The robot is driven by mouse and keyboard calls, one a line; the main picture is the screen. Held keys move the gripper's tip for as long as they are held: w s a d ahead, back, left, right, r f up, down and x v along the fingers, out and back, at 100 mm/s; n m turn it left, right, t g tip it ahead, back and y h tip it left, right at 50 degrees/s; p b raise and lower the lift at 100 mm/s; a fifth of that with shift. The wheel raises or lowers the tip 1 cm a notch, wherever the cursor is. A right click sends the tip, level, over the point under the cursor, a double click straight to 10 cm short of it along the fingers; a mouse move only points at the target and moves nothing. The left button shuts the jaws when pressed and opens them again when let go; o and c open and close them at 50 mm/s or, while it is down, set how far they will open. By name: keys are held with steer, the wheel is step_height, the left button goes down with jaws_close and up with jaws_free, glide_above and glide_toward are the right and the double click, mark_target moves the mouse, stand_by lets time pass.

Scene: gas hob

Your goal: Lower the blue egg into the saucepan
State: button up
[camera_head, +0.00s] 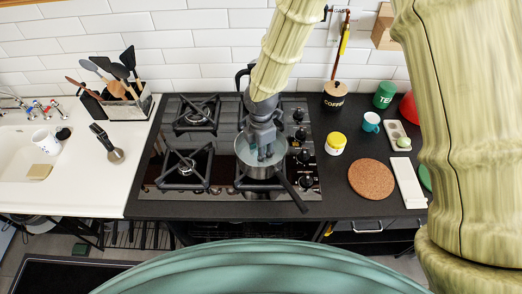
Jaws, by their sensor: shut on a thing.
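The saucepan (243,162) stands on the right front burner of the hob, its dark handle pointing to the lower right. Pale bluish liquid shows inside it. My gripper (265,155) points down into the saucepan's opening, with its fingertips inside the rim as seen from above. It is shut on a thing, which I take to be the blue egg. The fingers hide most of it, so its outline and its height above the liquid cannot be told.
A tray (392,129) with a pale green egg (403,142) lies at the right. A kettle partly shows behind my arm.

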steer(key=o, duration=0.8)
steer(key=shift+c, duration=0.2)
step_height(320, 180, up, 12)
steer(key=shift+s+f, duration=0.1)
